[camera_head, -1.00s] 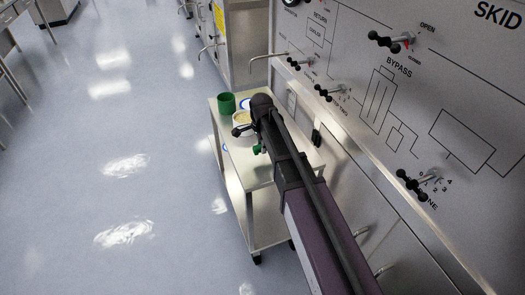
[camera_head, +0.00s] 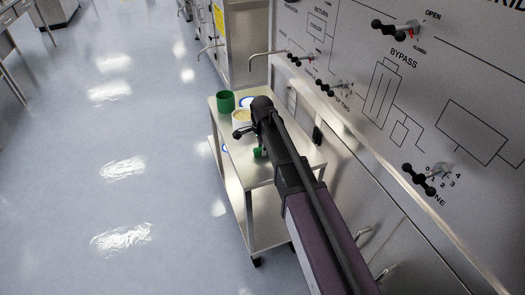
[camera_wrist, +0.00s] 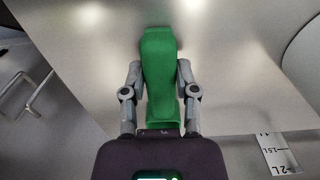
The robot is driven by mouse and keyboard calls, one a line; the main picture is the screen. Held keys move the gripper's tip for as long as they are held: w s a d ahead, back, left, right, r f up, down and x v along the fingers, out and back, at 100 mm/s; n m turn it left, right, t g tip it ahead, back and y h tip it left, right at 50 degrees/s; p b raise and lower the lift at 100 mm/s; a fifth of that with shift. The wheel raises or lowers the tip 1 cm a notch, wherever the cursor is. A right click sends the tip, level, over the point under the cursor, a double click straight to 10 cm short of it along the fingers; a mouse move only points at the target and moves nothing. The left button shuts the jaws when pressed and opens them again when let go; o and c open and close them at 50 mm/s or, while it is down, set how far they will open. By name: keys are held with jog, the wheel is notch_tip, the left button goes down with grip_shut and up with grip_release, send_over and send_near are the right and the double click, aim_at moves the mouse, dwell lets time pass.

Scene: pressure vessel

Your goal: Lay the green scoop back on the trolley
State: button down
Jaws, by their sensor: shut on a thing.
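My gripper (camera_wrist: 159,80) is shut on the green scoop (camera_wrist: 160,55), with one grey finger on each side of it. In the wrist view the scoop points away from my wrist, over a plain metal surface. In the head view only a small green piece of the scoop (camera_head: 258,153) shows beside my arm, over the trolley (camera_head: 252,176). My arm hides most of the gripper there. I cannot tell whether the scoop touches the trolley top.
A green cup (camera_head: 225,102) and a pale bowl with yellowish contents (camera_head: 242,117) stand at the trolley's far end. The skid panel (camera_head: 470,75) with black-handled valves rises along the right. A strip with litre marks (camera_wrist: 278,155) shows in the wrist view. The floor at left is clear.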

jog(key=shift+f, duration=0.2)
jog(key=shift+c, duration=1.9)
grip_release()
jog(key=shift+r, duration=0.1)
jog(key=shift+r, duration=0.15)
notch_tip(320, 180, up, 12)
jog(key=p, duration=1.2)
jog(key=s+d+n, duration=1.3)
jog(key=s+d, duration=0.6)
